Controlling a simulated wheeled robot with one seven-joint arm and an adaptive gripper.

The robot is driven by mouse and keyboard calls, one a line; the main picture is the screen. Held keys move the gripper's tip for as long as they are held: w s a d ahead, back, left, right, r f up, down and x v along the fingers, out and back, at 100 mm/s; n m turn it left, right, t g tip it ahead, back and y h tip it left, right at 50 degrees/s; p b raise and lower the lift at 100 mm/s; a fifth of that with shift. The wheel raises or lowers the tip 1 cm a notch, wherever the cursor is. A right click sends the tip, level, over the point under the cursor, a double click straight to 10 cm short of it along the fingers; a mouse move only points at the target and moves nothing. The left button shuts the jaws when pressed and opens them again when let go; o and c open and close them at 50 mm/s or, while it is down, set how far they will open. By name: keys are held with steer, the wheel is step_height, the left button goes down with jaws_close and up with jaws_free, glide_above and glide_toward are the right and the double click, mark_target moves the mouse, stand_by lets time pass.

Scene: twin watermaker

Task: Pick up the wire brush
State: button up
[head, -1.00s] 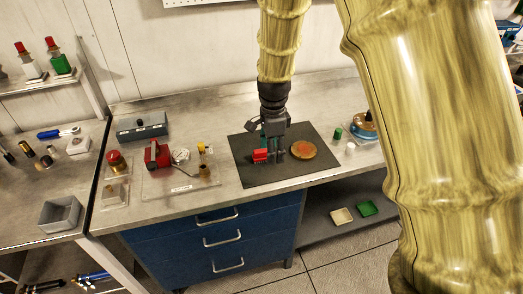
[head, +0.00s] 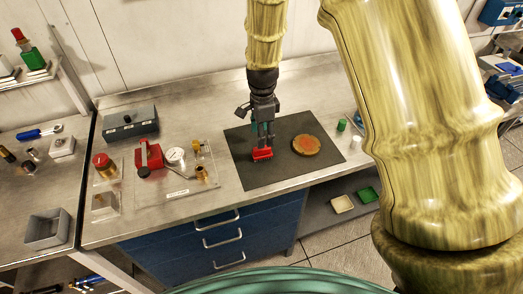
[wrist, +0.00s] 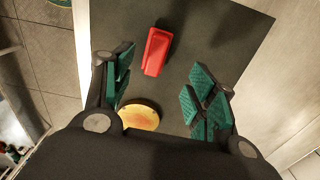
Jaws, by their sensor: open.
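A red block-shaped thing (head: 262,154), which I take to be the wire brush, lies on the dark mat (head: 250,177); no bristles can be made out. In the wrist view the red brush (wrist: 157,51) lies ahead of the fingers, its long side slightly tilted, with bare mat around it. My gripper (head: 265,137) points down just over the brush in the head view, and hides part of it. In the wrist view my gripper (wrist: 160,90) has its green-padded fingers wide apart with nothing between them.
A round orange-brown disc (head: 306,145) lies on the mat to the right. A clear panel with a gauge (head: 175,155) and red part stands left of the mat. A grey box (head: 131,126) is behind it. Small green (head: 341,125) and white pieces stand right of the mat.

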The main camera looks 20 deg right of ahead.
mark_target(262, 153)
steer(key=shift+w+f, duration=0.2)
steer(key=shift+f, duration=0.55)
steer(key=shift+s, duration=0.25)
steer(key=shift+s+f+p, duration=0.1)
steer(key=shift+f+p, duration=0.15)
steer(key=shift+p, duration=0.25)
steer(key=shift+s+a+f+p, duration=0.1)
steer(key=shift+f+p, duration=0.45)
steer(key=shift+f, duration=0.65)
steer(key=shift+s+f+p, duration=0.1)
steer(key=shift+f+p, duration=0.45)
steer(key=shift+f, duration=0.6)
steer(key=shift+c, duration=0.5)
steer(key=c, duration=1)
steer(key=shift+c, duration=0.2)
steer(key=shift+r, duration=0.15)
